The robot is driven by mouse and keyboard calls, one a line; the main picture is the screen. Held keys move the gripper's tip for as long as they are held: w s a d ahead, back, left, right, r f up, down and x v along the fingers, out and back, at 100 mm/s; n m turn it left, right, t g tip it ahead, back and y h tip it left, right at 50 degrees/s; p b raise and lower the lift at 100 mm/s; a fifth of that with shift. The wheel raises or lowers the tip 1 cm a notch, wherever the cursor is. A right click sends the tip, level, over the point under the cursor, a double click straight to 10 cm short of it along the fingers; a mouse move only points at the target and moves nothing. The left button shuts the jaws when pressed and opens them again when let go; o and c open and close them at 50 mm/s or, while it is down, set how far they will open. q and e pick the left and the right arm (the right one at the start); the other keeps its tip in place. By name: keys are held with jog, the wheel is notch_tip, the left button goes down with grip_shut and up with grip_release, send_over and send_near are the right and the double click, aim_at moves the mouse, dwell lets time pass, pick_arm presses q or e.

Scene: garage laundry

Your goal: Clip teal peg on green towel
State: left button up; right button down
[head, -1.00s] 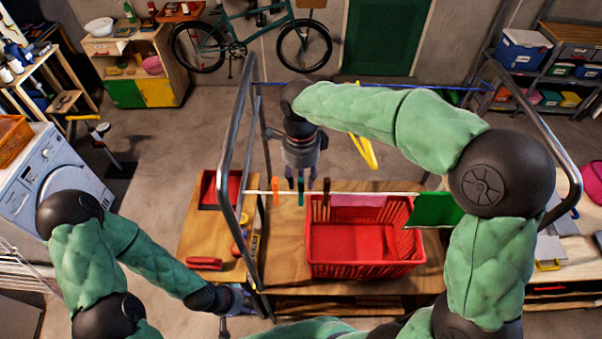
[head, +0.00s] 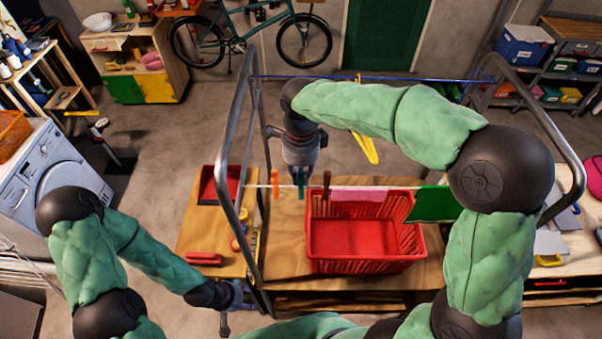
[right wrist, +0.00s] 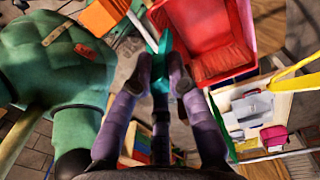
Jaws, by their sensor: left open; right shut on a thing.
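My right gripper (head: 300,176) is over the left part of the white line, pointing down. It is shut on the teal peg (head: 300,190), which is still at the line. In the right wrist view the teal peg (right wrist: 160,52) shows between my fingertips (right wrist: 163,80). The green towel (head: 434,205) hangs on the right part of the line, beside the red basket. My left gripper (head: 232,306) is open and empty, low at the front left of the bench.
An orange peg (head: 275,184) and a brown peg (head: 326,182) flank the teal one. A pink cloth (head: 360,194) hangs above the red basket (head: 365,266). A metal frame (head: 236,140) rises at left. A yellow hanger (head: 366,148) hangs behind my right arm.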

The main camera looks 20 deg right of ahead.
jog(key=shift+r+p, duration=1.9)
jog(key=shift+r, duration=0.85)
